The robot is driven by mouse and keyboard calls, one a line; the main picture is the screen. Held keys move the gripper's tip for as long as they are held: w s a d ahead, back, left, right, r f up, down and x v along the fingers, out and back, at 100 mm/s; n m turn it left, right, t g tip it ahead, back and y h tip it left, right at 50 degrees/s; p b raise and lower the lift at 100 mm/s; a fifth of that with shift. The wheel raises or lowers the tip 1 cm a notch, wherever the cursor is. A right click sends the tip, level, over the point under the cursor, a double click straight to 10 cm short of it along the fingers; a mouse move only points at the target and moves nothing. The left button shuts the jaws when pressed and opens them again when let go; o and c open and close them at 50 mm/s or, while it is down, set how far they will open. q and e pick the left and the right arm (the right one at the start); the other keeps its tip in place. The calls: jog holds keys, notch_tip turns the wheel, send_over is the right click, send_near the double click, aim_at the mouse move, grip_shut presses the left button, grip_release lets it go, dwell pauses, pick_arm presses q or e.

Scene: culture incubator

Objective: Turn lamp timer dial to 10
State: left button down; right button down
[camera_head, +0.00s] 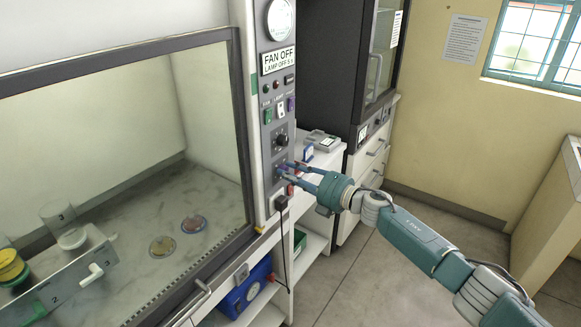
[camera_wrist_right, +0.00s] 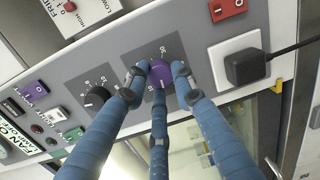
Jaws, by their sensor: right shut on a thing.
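The control panel (camera_head: 267,120) runs up the right side of the glass-fronted cabinet. My right gripper (camera_head: 284,171) reaches it from the right. In the right wrist view, my right gripper (camera_wrist_right: 160,80) has its blue fingers closed around a purple dial (camera_wrist_right: 160,72) on a dark scale plate. The fingers hide part of the dial and its scale, so I cannot read where it points. A black dial (camera_wrist_right: 97,96) with its own scale sits beside it, untouched. The panel display (camera_head: 278,60) reads FAN OFF, with a smaller lamp-off line below. My left gripper is not in view.
A black plug (camera_wrist_right: 244,66) with a cable sits in a white socket beside the purple dial. A red switch (camera_wrist_right: 226,8) is close by. Inside the cabinet lie two dishes (camera_head: 163,246) and a rack. Open floor (camera_head: 365,260) lies under my right arm.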

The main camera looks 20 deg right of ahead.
jog(key=shift+d+m+g+p, duration=0.15)
jog(key=shift+m+g+p, duration=0.25)
jog(key=shift+m+p, duration=2.5)
jog(key=shift+m+b, duration=0.95)
jog(key=shift+m, duration=0.15)
jog(key=c, duration=1.4)
grip_release()
jog(key=shift+c, duration=0.2)
jog(key=shift+d, duration=0.1)
jog(key=f+v, duration=0.1)
jog(key=v, duration=1)
jog(key=shift+s+d+r, duration=0.25)
jog(key=shift+d+r, duration=0.1)
